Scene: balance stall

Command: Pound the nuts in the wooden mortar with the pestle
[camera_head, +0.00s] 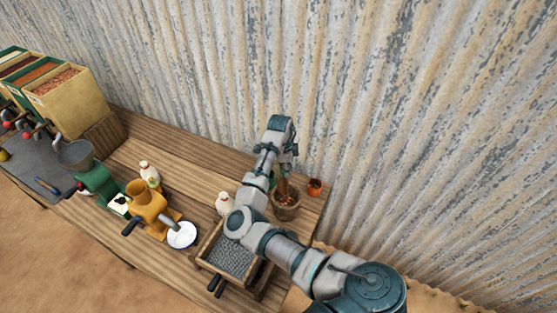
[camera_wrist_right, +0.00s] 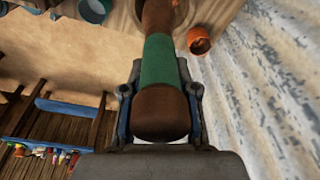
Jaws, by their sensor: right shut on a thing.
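The wooden mortar (camera_head: 287,208) stands near the right end of the table in the head view, with orange-brown nuts showing in its mouth. The pestle (camera_head: 284,190) is brown and stands nearly upright with its lower end inside the mortar. In the right wrist view the pestle (camera_wrist_right: 160,70) has a green band and a rounded brown end. My right gripper (camera_wrist_right: 160,100) is shut on the pestle at the green band, above the mortar. In the head view my right gripper (camera_head: 283,170) is partly hidden by its own arm. My left gripper is in neither view.
A small orange pot (camera_head: 315,187) stands just right of the mortar. A corrugated wall (camera_head: 420,130) rises behind the table.

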